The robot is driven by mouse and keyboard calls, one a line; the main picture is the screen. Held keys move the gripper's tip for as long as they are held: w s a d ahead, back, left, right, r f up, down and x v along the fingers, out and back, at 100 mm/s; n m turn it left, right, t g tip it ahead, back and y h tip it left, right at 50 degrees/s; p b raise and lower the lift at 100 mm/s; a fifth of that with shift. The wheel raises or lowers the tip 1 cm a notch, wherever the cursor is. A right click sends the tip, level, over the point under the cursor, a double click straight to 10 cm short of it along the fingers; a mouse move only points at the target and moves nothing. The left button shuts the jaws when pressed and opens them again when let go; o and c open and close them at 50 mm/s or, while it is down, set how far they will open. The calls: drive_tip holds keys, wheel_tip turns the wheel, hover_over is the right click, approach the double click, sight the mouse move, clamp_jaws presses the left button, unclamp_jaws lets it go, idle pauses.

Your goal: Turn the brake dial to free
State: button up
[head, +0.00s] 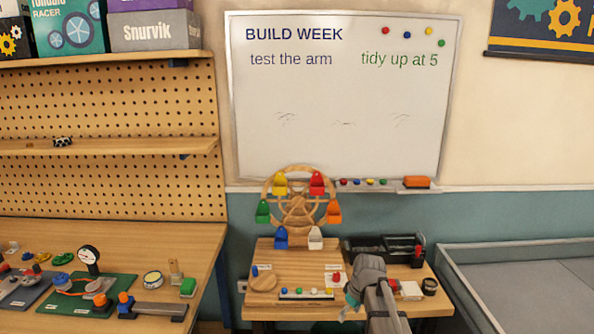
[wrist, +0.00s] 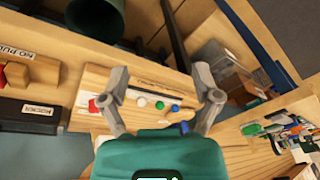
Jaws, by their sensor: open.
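A wooden Ferris wheel (head: 297,200) with coloured cabins stands at the back of a small wooden table (head: 290,251). In front of it, at the left, is a round wooden disc (head: 263,282) with a blue peg beside a white label. At the right a red knob (head: 337,277) sits by another white label. The labels are too small to read, so I cannot tell which is the brake dial. My gripper (wrist: 160,72) is open and empty, above the board.
A strip with several coloured balls (head: 306,294) lies along the board's front. A black tray (head: 385,247) stands at the back right of the table. A workbench (head: 195,250) with gauges and parts is at the left.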

drive_tip(key=s+d+m+h, duration=0.1)
drive_tip(key=s+m, duration=0.6)
drive_tip(key=s, duration=0.8)
drive_tip(key=shift+s+g+h, duration=0.35)
drive_tip(key=shift+g+h, duration=0.05)
drive_tip(key=shift+h, duration=0.2)
